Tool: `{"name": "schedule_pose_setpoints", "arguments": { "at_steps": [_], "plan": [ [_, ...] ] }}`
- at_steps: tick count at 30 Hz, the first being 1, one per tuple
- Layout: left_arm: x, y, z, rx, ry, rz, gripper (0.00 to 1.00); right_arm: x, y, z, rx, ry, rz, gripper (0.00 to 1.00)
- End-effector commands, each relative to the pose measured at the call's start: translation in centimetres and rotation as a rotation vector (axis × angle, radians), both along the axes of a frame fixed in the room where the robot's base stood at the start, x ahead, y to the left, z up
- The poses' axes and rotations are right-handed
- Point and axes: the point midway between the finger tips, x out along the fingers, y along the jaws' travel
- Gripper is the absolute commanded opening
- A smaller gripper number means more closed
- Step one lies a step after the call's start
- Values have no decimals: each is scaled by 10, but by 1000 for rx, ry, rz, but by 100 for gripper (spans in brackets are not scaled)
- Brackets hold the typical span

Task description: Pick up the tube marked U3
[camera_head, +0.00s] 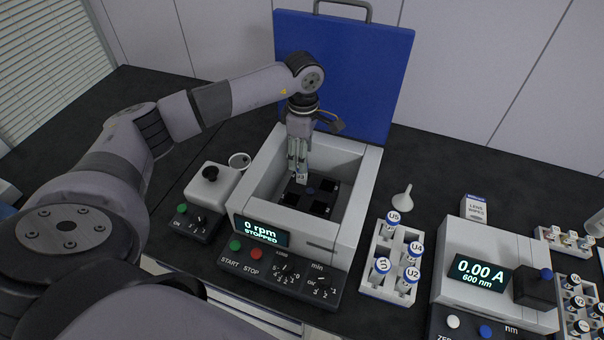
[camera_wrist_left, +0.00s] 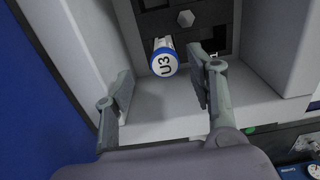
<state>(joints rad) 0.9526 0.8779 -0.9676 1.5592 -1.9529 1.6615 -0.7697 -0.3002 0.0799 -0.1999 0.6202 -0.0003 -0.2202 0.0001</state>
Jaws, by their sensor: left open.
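The tube marked U3 (camera_wrist_left: 163,62) has a white cap top with a blue rim. In the left wrist view it stands in the dark rotor (camera_wrist_left: 212,15) of the centrifuge, between my spread fingers, with space on both sides. The left gripper (camera_wrist_left: 160,85) is open and holds nothing. In the head view my left gripper (camera_head: 298,166) points down into the open centrifuge chamber, above the back left of the rotor (camera_head: 318,204). The fingers mostly hide U3 there. My right gripper is not in view.
The centrifuge (camera_head: 355,205) has its blue lid (camera_head: 350,75) raised behind my arm; its display reads 0 rpm, stopped. Chamber walls surround the gripper closely. A white rack (camera_head: 385,293) with tubes U1, U2, U4 and U5 stands to the right, near a photometer (camera_head: 490,245).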

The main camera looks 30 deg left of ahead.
Motion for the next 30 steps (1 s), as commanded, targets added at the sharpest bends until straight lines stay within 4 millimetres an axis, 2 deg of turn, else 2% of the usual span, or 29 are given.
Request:
{"name": "schedule_pose_setpoints", "arguments": {
  "at_steps": [5, 10, 15, 23, 30],
  "plan": [
    [-2, 0, -9, 0, 4, 1, 51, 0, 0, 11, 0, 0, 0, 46],
    [-6, 1, -30, 1, 5, 0, 51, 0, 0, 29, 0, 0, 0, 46],
    [-5, 0, -51, -1, 2, 0, 51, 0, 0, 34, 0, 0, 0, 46],
    [-5, 1, -55, 1, 1, 0, 51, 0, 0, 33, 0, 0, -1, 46],
    [-5, 1, -55, 0, 1, 0, 35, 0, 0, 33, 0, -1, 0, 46]
  ]
}}
